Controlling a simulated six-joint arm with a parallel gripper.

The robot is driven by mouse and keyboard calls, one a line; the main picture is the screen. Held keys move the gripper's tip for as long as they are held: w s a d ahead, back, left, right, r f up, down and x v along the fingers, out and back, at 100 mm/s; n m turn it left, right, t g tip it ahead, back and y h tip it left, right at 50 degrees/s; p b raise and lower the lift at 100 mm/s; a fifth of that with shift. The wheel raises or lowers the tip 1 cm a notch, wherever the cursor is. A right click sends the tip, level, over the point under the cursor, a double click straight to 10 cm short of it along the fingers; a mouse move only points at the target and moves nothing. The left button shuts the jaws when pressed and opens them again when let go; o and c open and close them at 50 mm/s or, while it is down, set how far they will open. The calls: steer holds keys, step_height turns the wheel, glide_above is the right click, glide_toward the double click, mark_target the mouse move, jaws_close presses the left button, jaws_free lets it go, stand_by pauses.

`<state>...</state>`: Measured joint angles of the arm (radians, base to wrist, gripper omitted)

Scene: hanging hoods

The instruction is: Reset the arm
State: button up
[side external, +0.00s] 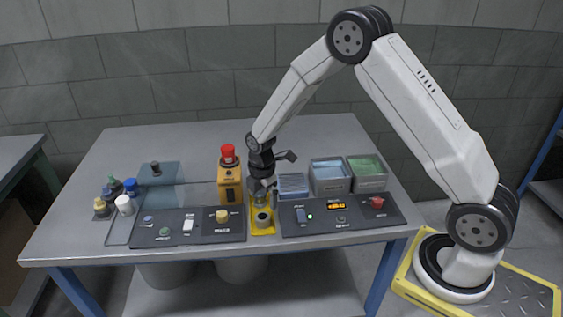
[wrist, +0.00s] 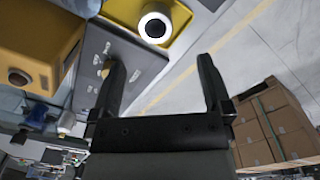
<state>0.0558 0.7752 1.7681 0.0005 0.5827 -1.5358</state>
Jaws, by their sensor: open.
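My gripper (side external: 263,192) hangs from the bent white arm over the front middle of the table (side external: 190,137). It points down above a yellow plate (side external: 262,230) that bears a small round dark-topped part (side external: 263,217). In the side view I cannot tell whether the fingers touch that part. In the wrist view, the two black fingers of my gripper (wrist: 161,62) stand apart with nothing between them. Ahead of the fingertips, the round part shows as a white ring with a dark centre (wrist: 156,25) on the yellow plate (wrist: 183,50).
An orange box with a red knob (side external: 230,184) stands close left of my gripper. Dark control panels (side external: 190,228) flank the yellow plate. Grey bins (side external: 329,183) with blue and green contents are to the right. Small bottles (side external: 124,205) stand at far left. The table's back is clear.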

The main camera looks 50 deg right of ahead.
steer(key=s+a+r+m+t, duration=0.1)
steer(key=s+r+m, duration=0.4)
steer(key=s+m, duration=0.3)
steer(key=s+a+r+m+t, duration=0.1)
steer(key=s+r+m, duration=0.5)
steer(key=s+m, duration=0.3)
steer(key=shift+s+a, duration=0.3)
steer(key=shift+s, duration=0.2)
